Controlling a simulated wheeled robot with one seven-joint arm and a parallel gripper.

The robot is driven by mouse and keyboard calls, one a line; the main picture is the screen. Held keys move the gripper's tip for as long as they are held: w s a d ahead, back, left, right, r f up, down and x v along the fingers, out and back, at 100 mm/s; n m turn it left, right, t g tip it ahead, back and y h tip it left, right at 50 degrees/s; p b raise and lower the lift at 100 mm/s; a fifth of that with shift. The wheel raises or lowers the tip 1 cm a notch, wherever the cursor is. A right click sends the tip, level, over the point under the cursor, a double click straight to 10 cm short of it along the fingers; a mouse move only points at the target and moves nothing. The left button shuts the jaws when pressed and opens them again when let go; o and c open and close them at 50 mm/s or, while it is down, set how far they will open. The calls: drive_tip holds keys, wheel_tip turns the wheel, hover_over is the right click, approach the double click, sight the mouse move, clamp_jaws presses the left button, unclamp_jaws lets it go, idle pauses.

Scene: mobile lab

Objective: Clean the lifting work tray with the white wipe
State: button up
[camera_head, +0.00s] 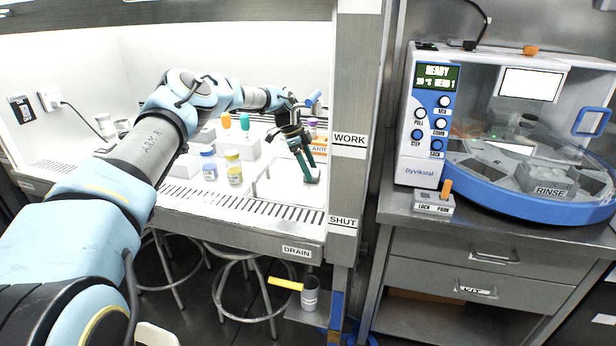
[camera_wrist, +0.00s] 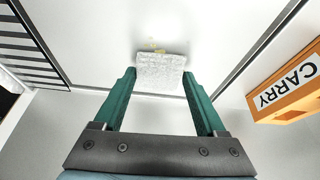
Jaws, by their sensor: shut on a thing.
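The white wipe (camera_wrist: 162,72) is a pale, textured pad between the tips of my green fingers in the wrist view. My gripper (camera_wrist: 161,80) is shut on it, low over the pale work tray (camera_wrist: 110,30). Small yellow specks (camera_wrist: 155,46) show on the tray just beyond the wipe's far edge. In the head view my gripper (camera_head: 308,172) points down inside the cabinet near its right post, and little of the wipe shows. I cannot tell if the wipe touches the tray.
An orange CARRY holder (camera_wrist: 285,88) stands to the right in the wrist view. A slotted grille (camera_wrist: 28,50) lies to the left. In the head view, a yellow-labelled jar (camera_head: 234,168) and a blue-capped jar (camera_head: 209,165) stand left of my gripper. The cabinet post (camera_head: 345,190) is close on its right.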

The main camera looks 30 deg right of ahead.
drive_tip(key=shift+w+d+f+b, duration=0.3)
drive_tip(key=shift+w+d+b, duration=0.25)
drive_tip(key=shift+b, duration=0.25)
drive_tip(key=shift+w+d+b, duration=0.15)
drive_tip(key=shift+d+b, duration=0.1)
drive_tip(key=shift+b, duration=0.15)
drive_tip(key=shift+w+d, duration=0.3)
drive_tip(key=shift+w, duration=0.25)
drive_tip(key=shift+w+d, duration=0.1)
drive_tip(key=shift+d, duration=0.05)
drive_tip(key=shift+r+b, duration=0.1)
drive_tip(key=shift+b, duration=0.45)
drive_tip(key=shift+r, duration=0.15)
